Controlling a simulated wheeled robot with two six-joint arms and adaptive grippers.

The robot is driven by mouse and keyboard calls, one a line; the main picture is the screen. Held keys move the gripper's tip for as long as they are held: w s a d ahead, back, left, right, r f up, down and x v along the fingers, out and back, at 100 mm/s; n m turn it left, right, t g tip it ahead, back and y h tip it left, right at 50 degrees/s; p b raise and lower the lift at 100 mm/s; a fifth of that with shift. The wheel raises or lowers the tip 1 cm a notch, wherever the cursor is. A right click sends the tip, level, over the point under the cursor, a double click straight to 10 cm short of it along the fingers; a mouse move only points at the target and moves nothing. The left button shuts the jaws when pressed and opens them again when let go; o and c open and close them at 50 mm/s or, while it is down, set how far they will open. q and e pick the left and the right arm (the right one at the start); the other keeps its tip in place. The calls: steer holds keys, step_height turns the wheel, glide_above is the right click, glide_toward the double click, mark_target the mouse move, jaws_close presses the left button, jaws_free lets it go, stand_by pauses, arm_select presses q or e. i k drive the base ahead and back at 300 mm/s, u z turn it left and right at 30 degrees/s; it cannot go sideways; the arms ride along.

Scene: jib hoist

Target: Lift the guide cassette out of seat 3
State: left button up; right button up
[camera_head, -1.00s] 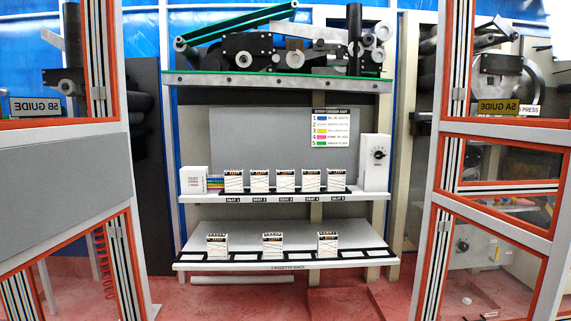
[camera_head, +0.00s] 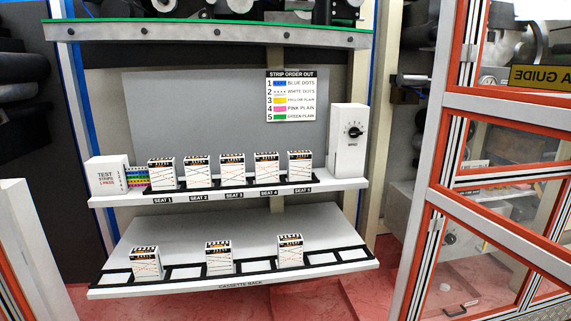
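The guide cassette in seat 3 (camera_head: 232,170) is a white box with a dark, orange-marked top and thin crossing lines on its face. It stands upright on the upper shelf above the label SEAT 3. Similar cassettes stand in seat 1 (camera_head: 162,174), seat 2 (camera_head: 198,172), seat 4 (camera_head: 267,168) and seat 5 (camera_head: 299,166). Neither of my grippers shows in the head view.
Below, the cassette rack (camera_head: 230,285) holds three cassettes among empty pads. A test strips box (camera_head: 107,176) stands at the shelf's left, a white dial box (camera_head: 347,141) at its right. An orange-edged frame (camera_head: 425,215) stands at right. The strip order chart (camera_head: 291,96) hangs behind.

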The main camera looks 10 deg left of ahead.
mark_target(233, 167)
steer(key=z, duration=0.05)
steer(key=i, duration=1.7)
steer(key=u, duration=0.15)
